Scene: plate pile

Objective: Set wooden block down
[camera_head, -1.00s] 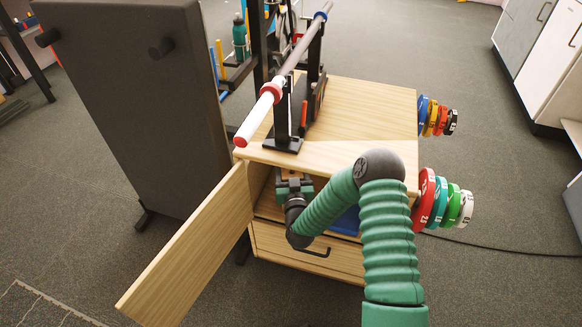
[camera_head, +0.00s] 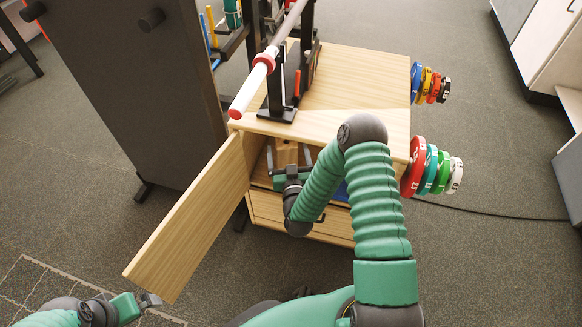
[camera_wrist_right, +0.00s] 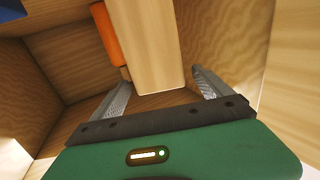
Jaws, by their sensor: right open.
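The wooden block (camera_head: 287,153) is a pale block inside the open compartment of the wooden cabinet (camera_head: 355,85). In the right wrist view the block (camera_wrist_right: 141,45) stands ahead of the fingers, roughly between them, with a gap on each side. My right gripper (camera_head: 289,158) reaches into the compartment through its front and is open; its two spread fingers also show in the right wrist view (camera_wrist_right: 160,88). My left gripper (camera_head: 150,300) is low at the left of the head view, away from the block; its finger gap is unclear.
The cabinet door (camera_head: 190,220) stands open to the left. An orange object (camera_wrist_right: 106,34) is beside the block inside. A barbell (camera_head: 268,62) rests on a black stand on top, and coloured weight plates (camera_head: 418,165) hang on the right side. A drawer (camera_head: 325,222) lies below.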

